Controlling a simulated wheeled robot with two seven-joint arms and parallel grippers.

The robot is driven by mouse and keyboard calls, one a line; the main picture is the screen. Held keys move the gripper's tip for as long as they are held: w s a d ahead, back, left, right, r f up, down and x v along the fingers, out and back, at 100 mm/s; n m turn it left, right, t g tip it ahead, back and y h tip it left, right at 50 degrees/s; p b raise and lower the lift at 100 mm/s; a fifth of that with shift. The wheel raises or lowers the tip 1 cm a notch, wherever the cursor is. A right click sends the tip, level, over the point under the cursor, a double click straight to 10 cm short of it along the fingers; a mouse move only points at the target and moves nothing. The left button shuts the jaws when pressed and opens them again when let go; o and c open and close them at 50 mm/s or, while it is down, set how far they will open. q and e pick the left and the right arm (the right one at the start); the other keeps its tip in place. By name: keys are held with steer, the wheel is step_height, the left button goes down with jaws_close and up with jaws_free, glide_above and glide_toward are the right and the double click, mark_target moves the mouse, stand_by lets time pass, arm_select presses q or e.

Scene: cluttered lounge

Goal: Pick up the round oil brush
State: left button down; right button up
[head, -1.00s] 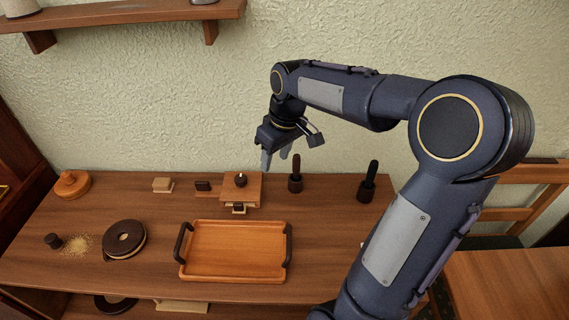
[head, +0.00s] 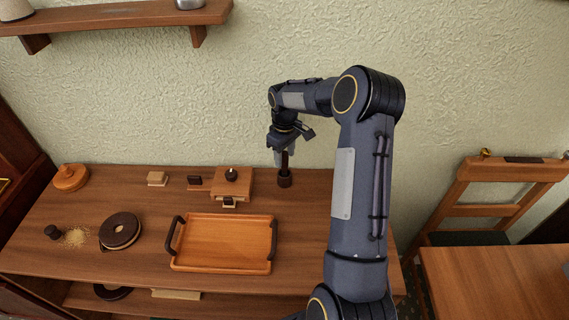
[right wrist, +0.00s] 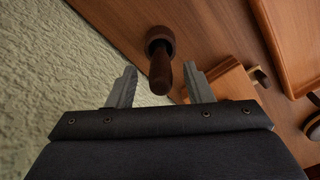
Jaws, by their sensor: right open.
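A dark brown brush (head: 285,180) with an upright handle and a round base stands on the wooden cabinet top, right of a small wooden box; it appears to be the round oil brush. My right gripper (head: 281,158) is over it, open and pointing down. In the right wrist view, the brush (right wrist: 160,72) has its handle end between the two open fingers (right wrist: 160,80), with a gap on each side and no visible grip. My left gripper is not in view.
The box (head: 232,184) stands close left of the brush. A wooden tray (head: 222,243) with dark handles lies in front. A round dark disc (head: 120,230) and a lidded wooden pot (head: 70,178) are further left. The textured wall (head: 200,100) is close behind.

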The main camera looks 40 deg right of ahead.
steer(key=shift+f, duration=0.55)
jaws_close()
